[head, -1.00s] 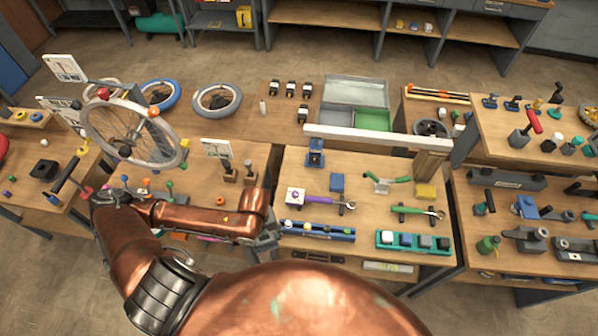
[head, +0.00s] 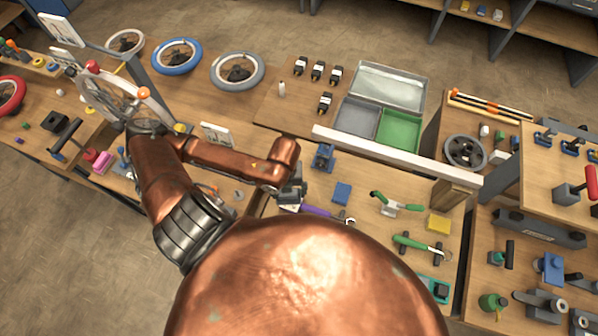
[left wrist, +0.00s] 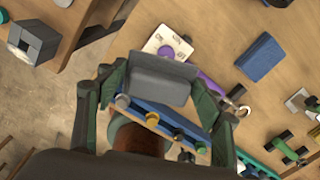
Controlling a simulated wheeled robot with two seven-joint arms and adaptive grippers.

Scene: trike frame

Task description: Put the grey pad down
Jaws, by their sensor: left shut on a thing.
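The grey pad (left wrist: 160,85) is between the fingers of my left gripper (left wrist: 159,73), which is shut on it. In the left wrist view it is held above a blue rack (left wrist: 190,133) with several round pegs or sockets. A white block (left wrist: 163,42) with a purple-handled wrench lies just beyond it. In the head view my left gripper (head: 290,190) hangs over the left edge of the middle bench, and the pad is hard to make out there. How high the pad is above the bench I cannot tell. My right gripper is not in view.
A blue block (head: 342,192), a green clamp (head: 396,203) and a yellow block (head: 438,223) are on the bench to the right. A white beam (head: 395,155) crosses behind, before a green tray (head: 400,130) and a grey tray (head: 357,117). My body hides the bench front.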

